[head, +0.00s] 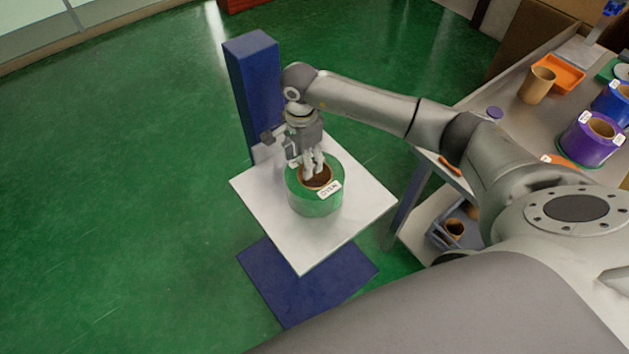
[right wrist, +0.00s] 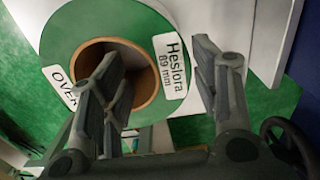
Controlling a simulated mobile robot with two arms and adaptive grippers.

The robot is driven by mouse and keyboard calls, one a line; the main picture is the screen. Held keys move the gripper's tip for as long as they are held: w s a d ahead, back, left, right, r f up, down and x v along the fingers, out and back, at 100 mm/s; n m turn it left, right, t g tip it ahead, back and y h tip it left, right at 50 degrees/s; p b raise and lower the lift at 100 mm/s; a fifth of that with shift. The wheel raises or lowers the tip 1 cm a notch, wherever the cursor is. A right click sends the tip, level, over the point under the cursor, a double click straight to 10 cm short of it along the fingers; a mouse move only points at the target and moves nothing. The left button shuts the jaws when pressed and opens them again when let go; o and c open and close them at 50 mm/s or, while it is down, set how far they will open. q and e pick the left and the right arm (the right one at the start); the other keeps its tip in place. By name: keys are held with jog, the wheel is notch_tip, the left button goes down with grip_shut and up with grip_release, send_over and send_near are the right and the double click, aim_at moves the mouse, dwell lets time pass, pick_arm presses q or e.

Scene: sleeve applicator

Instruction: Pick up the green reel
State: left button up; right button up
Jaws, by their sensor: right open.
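The green reel (head: 313,206) stands with its brown core opening upward on a white square platform (head: 290,250). In the right wrist view the green reel (right wrist: 62,38) carries white labels, one reading "Hesiora 89 mm". My right gripper (head: 313,172) is over the reel, pointing down, its fingertips at the core opening in the head view. In the right wrist view my right gripper (right wrist: 165,85) is open, with one side across the core opening and the other over the reel's right side. I cannot tell whether any finger touches the reel. My left gripper is not in view.
A blue column (head: 252,80) rises behind the platform, close to my right gripper. A table (head: 510,115) at the right holds a purple reel (head: 590,142), a blue reel (head: 612,103), a tan core (head: 537,85) and an orange tray (head: 566,74). Green floor lies open at the left.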

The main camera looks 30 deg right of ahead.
jog(key=f, duration=0.1)
jog(key=f+p, duration=0.1)
jog(key=f, duration=0.2)
jog(key=shift+w+p, duration=0.25)
jog(key=shift+p, duration=0.15)
jog(key=shift+f, duration=0.6)
grip_shut()
jog(key=shift+w+r, duration=0.15)
jog(key=shift+w, duration=0.05)
